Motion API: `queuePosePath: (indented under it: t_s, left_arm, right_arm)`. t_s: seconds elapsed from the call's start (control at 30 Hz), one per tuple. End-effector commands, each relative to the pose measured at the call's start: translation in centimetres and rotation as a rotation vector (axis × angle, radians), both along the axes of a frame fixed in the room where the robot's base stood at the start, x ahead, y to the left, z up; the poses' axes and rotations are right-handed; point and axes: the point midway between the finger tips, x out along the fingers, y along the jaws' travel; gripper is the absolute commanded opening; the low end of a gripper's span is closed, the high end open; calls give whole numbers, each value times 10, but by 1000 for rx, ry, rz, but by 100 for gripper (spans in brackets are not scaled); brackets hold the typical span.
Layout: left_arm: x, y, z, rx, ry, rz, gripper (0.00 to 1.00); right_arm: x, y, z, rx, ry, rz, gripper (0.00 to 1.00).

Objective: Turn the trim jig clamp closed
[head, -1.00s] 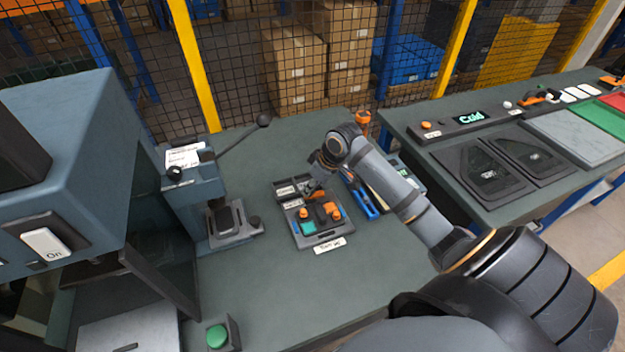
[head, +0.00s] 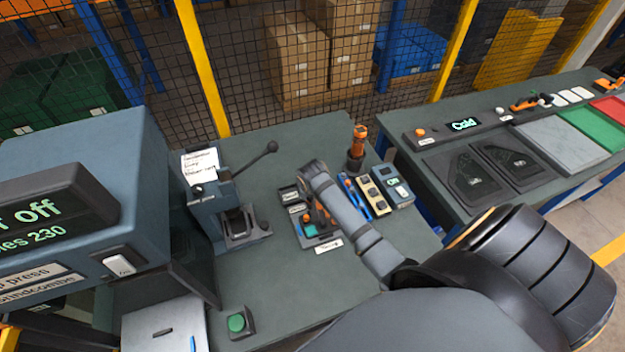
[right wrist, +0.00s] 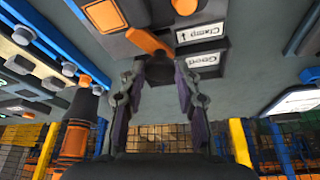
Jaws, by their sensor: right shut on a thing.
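The trim jig (head: 323,242) lies on the green bench in the head view, with a teal pad and orange parts on it; my right arm covers part of it. In the right wrist view the orange clamp handle (right wrist: 148,40) slants down toward my fingers, beside a label reading "Clamp" (right wrist: 202,32). My right gripper (right wrist: 160,72) is shut on the clamp handle's end; the exact contact is dark and partly hidden. My left gripper is not in view.
A press with a black lever (head: 245,160) stands left of the jig. An orange-handled tool (head: 357,145) stands upright behind my arm. A green button (head: 237,323) sits at the front. Bare bench (head: 275,285) lies between the button and jig.

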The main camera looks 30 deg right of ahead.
Motion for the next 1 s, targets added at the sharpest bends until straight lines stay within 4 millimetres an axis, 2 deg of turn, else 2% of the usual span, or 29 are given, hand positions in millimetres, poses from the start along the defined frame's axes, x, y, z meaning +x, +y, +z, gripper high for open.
queuePosePath:
  t_s: [0.03, 0.1, 0.5, 1.0]
  left_arm:
    - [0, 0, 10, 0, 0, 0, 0]
    - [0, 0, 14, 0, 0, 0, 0]
    - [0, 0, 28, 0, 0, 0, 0]
    - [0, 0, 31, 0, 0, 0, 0]
  right_arm:
    - [1, 2, 5, 3, 0, -40, 1]
    - [1, 2, 5, 2, 0, -103, 1]
    - [4, 3, 2, 2, -2, -383, 1]
    - [5, 3, 1, -1, -3, -494, 1]
